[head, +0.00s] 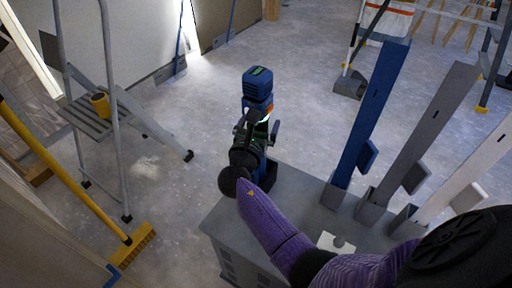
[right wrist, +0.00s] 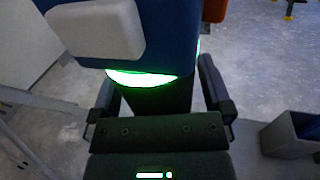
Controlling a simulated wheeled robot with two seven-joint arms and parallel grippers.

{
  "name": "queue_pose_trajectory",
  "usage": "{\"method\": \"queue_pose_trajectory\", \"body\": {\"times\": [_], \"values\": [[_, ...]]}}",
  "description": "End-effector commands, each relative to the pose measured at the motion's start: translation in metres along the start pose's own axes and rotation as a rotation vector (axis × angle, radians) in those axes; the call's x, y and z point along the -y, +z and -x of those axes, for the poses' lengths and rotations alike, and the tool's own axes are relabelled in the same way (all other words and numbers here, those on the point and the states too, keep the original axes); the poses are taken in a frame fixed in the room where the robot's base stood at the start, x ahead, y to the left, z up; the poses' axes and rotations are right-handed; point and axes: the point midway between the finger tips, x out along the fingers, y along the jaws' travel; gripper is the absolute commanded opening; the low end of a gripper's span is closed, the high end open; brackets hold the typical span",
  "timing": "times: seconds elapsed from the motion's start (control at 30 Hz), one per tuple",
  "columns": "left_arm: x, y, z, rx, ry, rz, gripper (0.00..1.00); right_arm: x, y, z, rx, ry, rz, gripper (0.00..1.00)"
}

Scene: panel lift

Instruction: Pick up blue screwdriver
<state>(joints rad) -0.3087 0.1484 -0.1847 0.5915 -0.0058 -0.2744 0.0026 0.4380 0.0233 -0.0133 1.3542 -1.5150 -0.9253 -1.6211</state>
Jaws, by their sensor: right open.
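The blue screwdriver (head: 258,84) is a power tool standing upright at the left end of a grey bench or cabinet, with a blocky blue end on top. In the right wrist view its blue body (right wrist: 180,45) fills the top, with a light grey block on it and a green glow below. My right gripper (head: 262,130) reaches it from the front. In the right wrist view its two fingers (right wrist: 160,88) are apart, one on each side of the dark part below the blue body. Contact cannot be told. My left gripper is not in view.
The grey bench top (head: 300,202) also carries tall blue (head: 373,115), grey (head: 425,140) and white (head: 465,185) uprights, right of the tool. A stepladder (head: 108,110) and a yellow broom (head: 130,245) stand at left. The floor behind the tool is mostly clear.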

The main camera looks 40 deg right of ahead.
Motion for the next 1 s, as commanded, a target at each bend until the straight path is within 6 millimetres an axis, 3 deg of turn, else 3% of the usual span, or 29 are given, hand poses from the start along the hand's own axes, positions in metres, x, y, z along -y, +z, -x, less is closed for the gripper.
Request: {"method": "queue_pose_trajectory", "body": {"times": [0.03,0.07,0.5,0.9,1.0], "values": [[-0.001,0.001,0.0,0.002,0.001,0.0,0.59,0.0,0.0,0.0,0.0,0.0,0.0,0.98],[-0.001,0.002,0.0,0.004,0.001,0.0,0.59,0.0,0.0,0.0,0.0,0.0,0.0,0.92],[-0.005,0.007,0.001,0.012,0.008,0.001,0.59,0.0,0.0,0.001,-0.001,0.001,0.0,0.0],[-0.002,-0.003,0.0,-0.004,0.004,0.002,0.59,0.0,0.001,0.001,0.002,0.001,-0.001,0.0],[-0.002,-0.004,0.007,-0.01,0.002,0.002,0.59,0.0,0.011,0.001,0.004,0.001,-0.003,0.0]]}}
